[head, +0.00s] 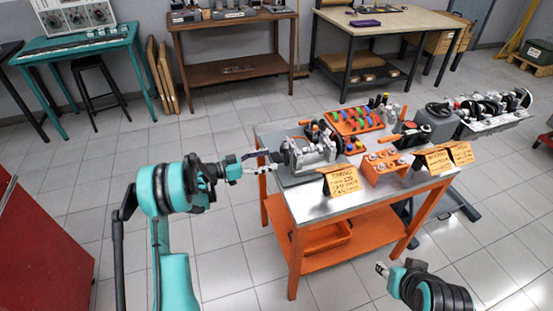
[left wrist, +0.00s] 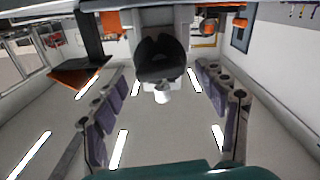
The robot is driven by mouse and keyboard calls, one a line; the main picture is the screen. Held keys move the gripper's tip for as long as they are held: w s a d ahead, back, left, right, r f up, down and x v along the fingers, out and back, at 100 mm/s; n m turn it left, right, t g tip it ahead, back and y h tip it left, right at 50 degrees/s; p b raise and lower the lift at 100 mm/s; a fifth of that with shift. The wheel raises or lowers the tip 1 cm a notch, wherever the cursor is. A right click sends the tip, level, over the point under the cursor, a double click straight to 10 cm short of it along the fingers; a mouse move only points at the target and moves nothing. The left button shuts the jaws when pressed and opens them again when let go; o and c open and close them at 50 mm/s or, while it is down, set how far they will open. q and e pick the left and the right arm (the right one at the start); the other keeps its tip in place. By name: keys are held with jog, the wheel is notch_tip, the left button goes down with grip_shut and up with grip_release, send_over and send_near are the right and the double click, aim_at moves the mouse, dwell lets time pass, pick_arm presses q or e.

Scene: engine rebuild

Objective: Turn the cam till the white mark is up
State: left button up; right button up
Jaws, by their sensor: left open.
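I cannot make out a white mark for certain. My right gripper (head: 382,268) is low at the bottom right, away from the cart; its opening is unclear.
The cart (head: 290,200) has an orange frame. Yellow signs (head: 342,181) stand at its front edge. An orange tray of coloured parts (head: 355,122) and an orange block (head: 382,168) are right of the fixture. Floor left of the cart is clear.

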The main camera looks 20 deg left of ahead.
aim_at(276, 156)
pick_arm(q)
jog(key=shift+b+x, duration=0.35)
jog(key=shift+x, duration=1.55)
jog(key=shift+a, duration=0.1)
jog(key=c, duration=1.2)
jog(key=shift+o, duration=0.2)
jog(key=shift+m+b, duration=0.4)
jog(key=shift+m, duration=0.2)
